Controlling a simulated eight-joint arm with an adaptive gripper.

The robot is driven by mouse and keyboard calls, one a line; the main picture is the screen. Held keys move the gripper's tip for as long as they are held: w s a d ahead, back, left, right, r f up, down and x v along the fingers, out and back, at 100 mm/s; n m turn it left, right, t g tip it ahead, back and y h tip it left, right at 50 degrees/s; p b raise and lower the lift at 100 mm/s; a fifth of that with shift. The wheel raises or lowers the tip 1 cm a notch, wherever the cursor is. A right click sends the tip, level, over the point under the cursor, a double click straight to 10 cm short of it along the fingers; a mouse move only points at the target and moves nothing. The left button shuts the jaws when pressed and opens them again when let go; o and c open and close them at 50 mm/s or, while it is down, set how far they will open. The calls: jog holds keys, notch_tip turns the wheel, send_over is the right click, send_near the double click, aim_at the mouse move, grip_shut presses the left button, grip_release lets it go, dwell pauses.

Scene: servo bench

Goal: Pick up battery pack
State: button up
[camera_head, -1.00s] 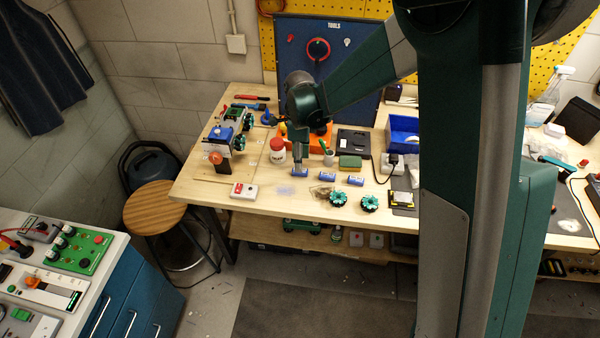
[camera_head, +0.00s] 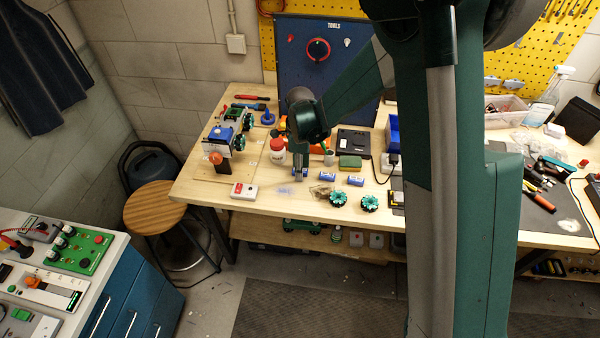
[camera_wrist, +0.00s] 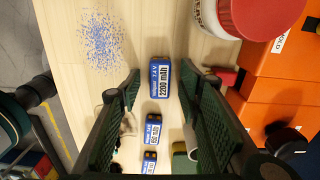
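Several blue battery packs with white labels lie on the wooden workbench. The nearest pack (camera_wrist: 160,79), marked 2200 mAh and 7.4 V, shows between my fingertips in the wrist view. Two more packs, a middle one (camera_wrist: 152,130) and a far one (camera_wrist: 149,161), lie in a row beyond it. My gripper (camera_wrist: 159,88) is open, one finger on each side of the nearest pack, with gaps visible. In the head view my gripper (camera_head: 299,178) points down and partly hides that pack (camera_head: 306,172); its exact height above the bench is unclear.
A white jar with a red lid (camera_wrist: 262,16) and an orange bin (camera_wrist: 262,118) stand close to the right finger in the wrist view. A green-yellow sponge (camera_head: 350,162) and two teal wheels (camera_head: 338,199) (camera_head: 370,203) are nearby. Bare bench (camera_head: 215,190) lies at the front left.

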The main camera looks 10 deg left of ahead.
jog(key=c, duration=1)
jog(key=shift+r, duration=0.15)
jog(key=shift+r, duration=4.9)
